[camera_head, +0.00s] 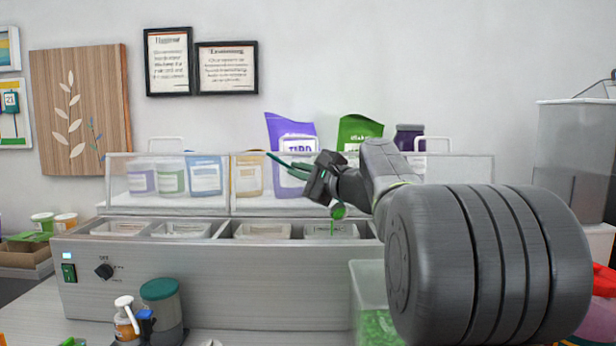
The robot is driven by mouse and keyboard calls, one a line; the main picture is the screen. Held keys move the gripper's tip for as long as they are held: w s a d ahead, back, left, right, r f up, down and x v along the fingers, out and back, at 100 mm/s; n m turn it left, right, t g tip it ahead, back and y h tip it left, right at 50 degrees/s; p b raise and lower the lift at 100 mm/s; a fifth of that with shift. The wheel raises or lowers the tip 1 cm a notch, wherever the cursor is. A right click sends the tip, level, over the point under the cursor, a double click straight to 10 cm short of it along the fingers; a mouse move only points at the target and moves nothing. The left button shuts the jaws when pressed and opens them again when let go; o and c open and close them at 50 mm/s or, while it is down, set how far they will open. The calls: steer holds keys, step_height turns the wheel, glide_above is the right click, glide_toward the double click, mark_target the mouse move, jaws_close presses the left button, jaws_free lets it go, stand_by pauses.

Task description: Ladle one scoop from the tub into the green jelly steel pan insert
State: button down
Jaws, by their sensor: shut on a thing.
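My gripper (318,187) is shut on a dark green ladle handle (280,163), above the right part of the steel counter unit. A green ladle bowl (338,211) hangs below it, with a thin green strand (332,228) under it. The rightmost pan insert (345,232) lies below the bowl; which insert is the green jelly one I cannot tell. Another insert (262,231) sits to its left. The clear tub (366,283) holds green pieces (378,328) and stands in front of the unit, its right side hidden by my arm.
Two more inserts (118,229) (180,230) are at the unit's left. A glass guard (226,158) rises behind the inserts, with bags and jars behind it. A green-lidded canister (161,308) and a pump bottle (126,318) stand in front at left.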

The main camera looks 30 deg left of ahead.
steer(key=s+a+f+n+b, duration=0.2)
steer(key=s+f+n+b, duration=0.2)
steer(key=f+b, duration=0.3)
steer(key=shift+s+f+n+h+b, duration=0.3)
steer(key=shift+s+f+n+b, duration=0.15)
steer(key=shift+b, duration=0.65)
steer(key=shift+a+r, duration=0.1)
steer(key=shift+r, duration=0.05)
steer(key=w+d+r+m+p, duration=0.4)
steer(key=w+r+m+p, duration=0.35)
steer(key=r+p, duration=0.55)
steer(key=w+d+r+m+t+p, duration=0.1)
steer(key=w+d+r+m+p, duration=0.1)
steer(key=w+m+p, duration=0.3)
steer(key=w+d+r+m+t+p, duration=0.1)
steer(key=w+d+r+m+p, duration=0.1)
steer(key=w+d+m+p, duration=0.2)
steer(key=w+m+p, duration=0.1)
steer(key=w+p, duration=0.2)
steer(key=w, duration=0.3)
steer(key=shift+w+d+r+t, duration=0.2)
steer(key=shift+w+r+t, duration=0.05)
steer(key=shift+t, duration=0.05)
